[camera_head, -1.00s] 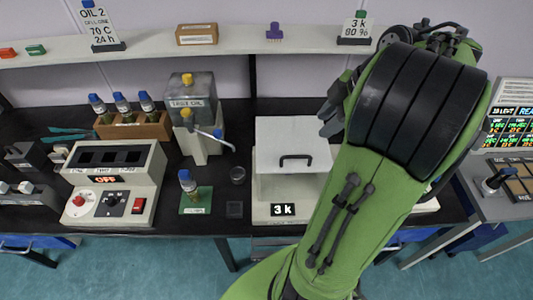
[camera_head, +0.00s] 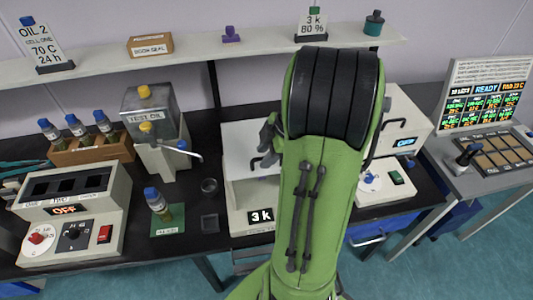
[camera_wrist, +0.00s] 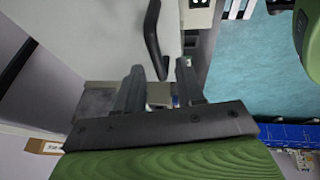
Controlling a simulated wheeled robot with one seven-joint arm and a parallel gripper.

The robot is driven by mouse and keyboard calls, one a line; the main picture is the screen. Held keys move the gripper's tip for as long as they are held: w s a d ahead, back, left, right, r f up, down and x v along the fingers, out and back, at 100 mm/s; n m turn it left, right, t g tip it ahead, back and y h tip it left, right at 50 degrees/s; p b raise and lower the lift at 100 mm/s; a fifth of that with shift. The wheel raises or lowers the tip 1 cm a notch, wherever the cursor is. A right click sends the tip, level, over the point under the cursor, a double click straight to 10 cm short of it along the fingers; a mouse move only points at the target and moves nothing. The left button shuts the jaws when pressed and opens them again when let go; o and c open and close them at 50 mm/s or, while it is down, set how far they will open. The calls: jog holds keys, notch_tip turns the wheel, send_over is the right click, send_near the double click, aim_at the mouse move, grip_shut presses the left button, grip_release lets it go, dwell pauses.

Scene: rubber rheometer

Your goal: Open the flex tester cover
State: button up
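The flex tester is a white box marked "3 k" (camera_head: 261,216) at the middle of the bench in the head view. Its white cover (camera_head: 241,141) lies shut on top; its right part is hidden behind my arm. The cover's black bar handle (camera_head: 256,162) shows partly beside my gripper (camera_head: 269,138). In the wrist view, the handle (camera_wrist: 154,40) runs down toward the gap between my two fingers (camera_wrist: 159,72), and the white cover (camera_wrist: 100,30) fills the upper left. The fingers are apart and open. I cannot tell whether they touch the handle.
Right of my arm stands another white machine (camera_head: 405,118) with its own black handle. Left are a test oil dispenser (camera_head: 155,120), a bottle on a green pad (camera_head: 158,204) and a heater block (camera_head: 75,205). A shelf (camera_head: 190,55) runs behind; a console (camera_head: 490,110) stands far right.

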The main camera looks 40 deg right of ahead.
jog(key=shift+c, duration=0.2)
grip_shut()
jog(key=shift+r, duration=0.15)
